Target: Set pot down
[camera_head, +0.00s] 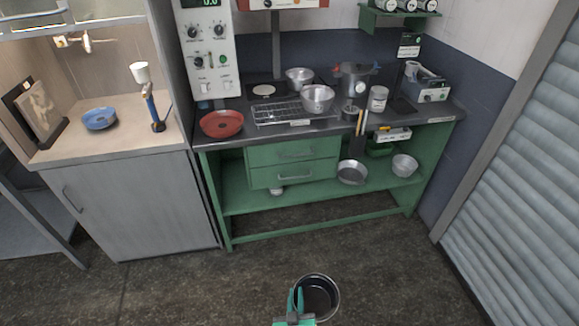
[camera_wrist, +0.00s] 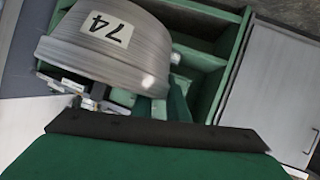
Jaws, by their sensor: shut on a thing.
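A round metal pot (camera_head: 331,310) with a dark inside and a light rim is at the bottom centre of the head view, over the floor in front of the green bench. My gripper (camera_head: 296,304) is shut on the left side of the pot and holds it up, opening upward. In the wrist view the pot (camera_wrist: 75,58) is a grey ribbed body with a white "74" label. My green fingers (camera_wrist: 165,100) reach to its lower right edge there. The exact grip point is partly hidden.
The green bench top (camera_head: 440,116) carries a red pan (camera_head: 222,124), a wire rack (camera_head: 275,112) with a pot (camera_head: 317,98), and a moka pot (camera_head: 354,80). A wooden counter (camera_head: 75,150) at left holds a blue bowl (camera_head: 100,118). The lower shelf (camera_head: 320,194) has free room.

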